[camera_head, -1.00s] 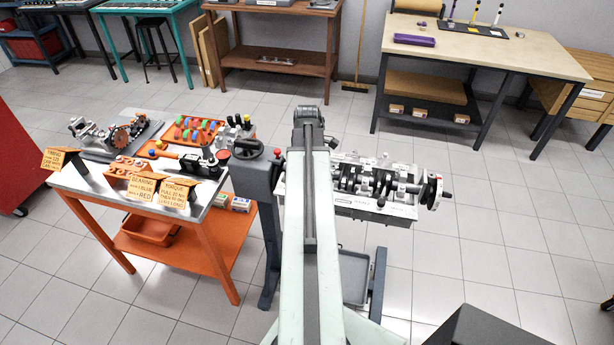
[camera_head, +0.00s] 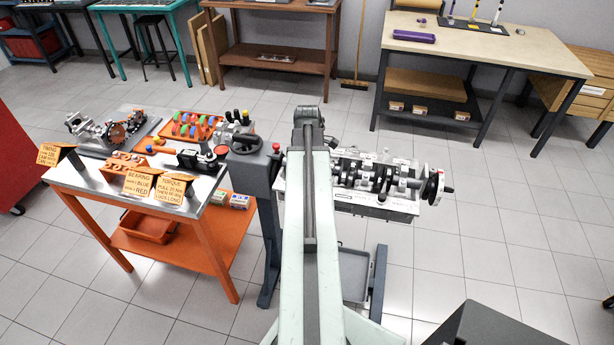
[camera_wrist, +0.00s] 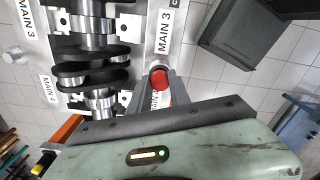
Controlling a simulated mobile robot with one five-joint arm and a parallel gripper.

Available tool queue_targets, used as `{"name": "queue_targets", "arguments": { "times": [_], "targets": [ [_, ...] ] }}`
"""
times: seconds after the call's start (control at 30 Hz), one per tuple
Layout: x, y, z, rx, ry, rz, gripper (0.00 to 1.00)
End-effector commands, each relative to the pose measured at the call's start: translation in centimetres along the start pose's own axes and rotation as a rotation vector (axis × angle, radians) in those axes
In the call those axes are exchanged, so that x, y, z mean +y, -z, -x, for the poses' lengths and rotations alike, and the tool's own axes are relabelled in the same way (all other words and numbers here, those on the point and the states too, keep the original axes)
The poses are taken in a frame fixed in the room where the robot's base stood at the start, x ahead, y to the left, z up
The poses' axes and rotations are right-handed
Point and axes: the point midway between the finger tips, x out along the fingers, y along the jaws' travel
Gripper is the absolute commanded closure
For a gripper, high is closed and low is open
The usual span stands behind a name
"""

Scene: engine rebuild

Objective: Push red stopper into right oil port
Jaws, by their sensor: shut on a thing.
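The red stopper (camera_wrist: 160,82) shows as a rounded red shape between the fingers of my gripper (camera_wrist: 162,90) in the wrist view. My gripper is shut on it, just over the right edge of the engine block (camera_wrist: 150,28), beside a "MAIN 3" label. I cannot tell whether the stopper touches the block. The right oil port cannot be made out; my gripper and the stopper may cover it. In the head view the engine block (camera_head: 392,207) is on its stand, partly behind my raised arm, and my gripper is hidden.
The crankshaft (camera_wrist: 92,72) lies along the block, left of my gripper. A dark box-like thing (camera_wrist: 243,30) is at the upper right of the wrist view. An orange-legged bench (camera_head: 85,186) with parts and signs stands left. Open floor (camera_head: 490,240) lies to the right.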

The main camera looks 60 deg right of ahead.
Motion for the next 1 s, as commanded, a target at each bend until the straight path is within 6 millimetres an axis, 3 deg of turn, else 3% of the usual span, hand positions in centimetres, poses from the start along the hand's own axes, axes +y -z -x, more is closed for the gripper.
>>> {"name": "queue_targets", "arguments": {
  "times": [1.0],
  "targets": [
    [0.0,0.1,-1.0,0.0,0.0,0.002,1.0]
  ]
}}
